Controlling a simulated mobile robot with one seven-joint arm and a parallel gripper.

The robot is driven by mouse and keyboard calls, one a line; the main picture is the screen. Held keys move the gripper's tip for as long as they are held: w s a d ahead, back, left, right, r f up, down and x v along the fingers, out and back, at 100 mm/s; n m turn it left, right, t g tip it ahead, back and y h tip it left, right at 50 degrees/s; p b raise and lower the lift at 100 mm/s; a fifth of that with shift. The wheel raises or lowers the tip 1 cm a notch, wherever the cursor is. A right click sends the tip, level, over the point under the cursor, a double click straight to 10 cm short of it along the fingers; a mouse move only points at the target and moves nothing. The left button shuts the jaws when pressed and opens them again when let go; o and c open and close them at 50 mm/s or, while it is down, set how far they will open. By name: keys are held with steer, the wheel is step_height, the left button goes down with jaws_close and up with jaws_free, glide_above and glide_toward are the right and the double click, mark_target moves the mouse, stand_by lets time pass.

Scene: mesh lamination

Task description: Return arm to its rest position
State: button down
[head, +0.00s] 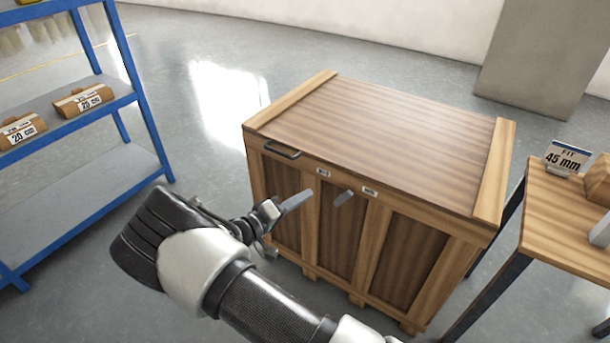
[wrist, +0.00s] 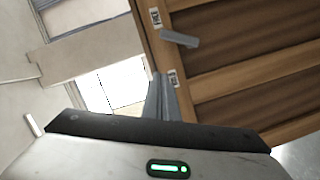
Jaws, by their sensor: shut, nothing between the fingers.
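My arm reaches in from the bottom of the head view, and my gripper (head: 298,200) is in front of the left part of a wooden crate (head: 375,255). Its fingers are together and hold nothing. In the wrist view my gripper (wrist: 160,98) shows as two grey fingers side by side, with the crate (wrist: 240,90) to their right. I cannot tell the exact gap between fingertips and crate.
The crate's lid (head: 380,140) lies flat; a dark handle (head: 282,149) and a grey bar (head: 343,197) are on its front. A blue shelf (head: 150,125) with boxes stands left, a wooden table (head: 560,225) right. Floor behind the crate is clear.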

steer(key=s+d+r+m+g+y, duration=0.25)
steer(key=s+d+r+g, duration=0.25)
steer(key=d+r, duration=0.25)
steer(key=s+d+r+m+g+y, duration=0.1)
steer(key=s+d+r+m+g, duration=0.2)
steer(key=s+d+r+g, duration=0.35)
steer(key=s+d+r+t+y, duration=0.2)
steer(key=s+r+y, duration=0.2)
steer(key=s+r, duration=0.4)
steer(key=s+d+r+t+y, duration=0.2)
steer(key=s+r+t+y, duration=0.15)
steer(key=s+r, duration=0.5)
step_height(320, 180, up, 19)
steer(key=s+n+p, duration=0.1)
steer(key=s+p, duration=0.1)
steer(key=p, duration=1.9)
steer(key=shift+g, duration=0.3)
steer(key=c, duration=2.5)
jaws_free()
steer(key=shift+f, duration=0.1)
